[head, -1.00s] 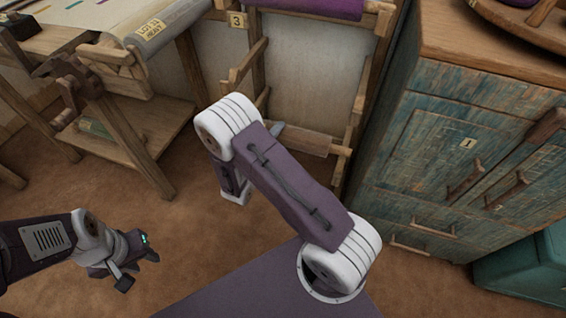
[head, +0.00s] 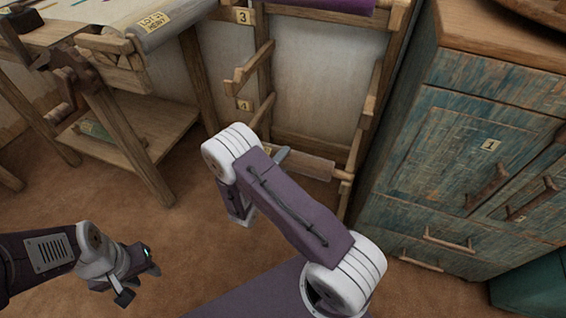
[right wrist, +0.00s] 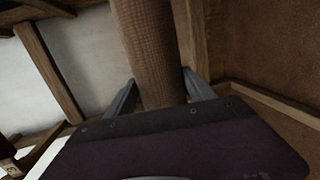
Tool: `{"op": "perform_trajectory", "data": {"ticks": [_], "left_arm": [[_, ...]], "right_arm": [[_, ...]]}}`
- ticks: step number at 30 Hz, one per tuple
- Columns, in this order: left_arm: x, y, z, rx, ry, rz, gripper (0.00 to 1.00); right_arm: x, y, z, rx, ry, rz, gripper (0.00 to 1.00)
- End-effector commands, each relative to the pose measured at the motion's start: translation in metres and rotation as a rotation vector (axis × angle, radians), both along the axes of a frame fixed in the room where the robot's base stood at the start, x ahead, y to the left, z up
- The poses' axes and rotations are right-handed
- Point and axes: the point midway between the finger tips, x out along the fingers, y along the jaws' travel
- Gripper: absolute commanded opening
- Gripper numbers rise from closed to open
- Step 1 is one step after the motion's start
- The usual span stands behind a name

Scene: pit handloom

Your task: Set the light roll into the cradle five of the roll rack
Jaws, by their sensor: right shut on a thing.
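The light roll (head: 305,165), brown-pink with a wooden core end, lies level across the lower part of the roll rack (head: 262,85). My right gripper is shut on it. In the head view the forearm hides most of that gripper, and one grey finger shows at the roll's left part. In the right wrist view the right gripper (right wrist: 160,95) has a finger on each side of the woven roll (right wrist: 150,50). Cradle five's label is not readable, and I cannot tell whether the roll touches the rack. My left gripper (head: 140,283) is open and empty over the floor.
Rack labels 3 (head: 243,16) and 4 (head: 245,105) mark the left post; a purple roll (head: 330,3) sits higher. A teal cabinet (head: 455,150) stands close on the right. A wooden bench (head: 150,130) stands left. The brown floor (head: 190,240) between is clear.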

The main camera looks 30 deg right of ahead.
Motion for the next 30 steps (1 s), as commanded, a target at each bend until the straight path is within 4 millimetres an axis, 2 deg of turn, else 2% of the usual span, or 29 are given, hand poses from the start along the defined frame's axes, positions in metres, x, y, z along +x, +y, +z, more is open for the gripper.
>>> {"op": "perform_trajectory", "data": {"ticks": [1,3,14,17,25,30], "left_arm": [[0.000,0.000,-0.002,0.000,0.000,0.000,0.36],[0.000,0.000,-0.001,0.000,0.000,0.000,0.36],[0.000,0.000,0.004,0.000,0.000,0.000,0.36],[0.000,0.000,0.010,0.000,0.000,0.000,0.36],[0.000,0.000,0.037,0.000,0.000,0.000,0.36],[0.000,0.000,0.045,0.000,0.000,0.000,0.36]], "right_arm": [[0.000,0.000,-0.002,0.000,0.000,0.000,0.65],[0.000,0.000,-0.001,0.000,0.000,0.000,0.84],[0.000,0.000,0.004,0.000,0.000,0.000,0.84],[-0.007,0.012,0.007,0.000,0.002,0.004,0.84],[-0.044,0.065,0.022,0.000,0.002,0.008,0.84],[-0.062,0.088,0.026,-0.001,0.000,0.004,0.84]]}}
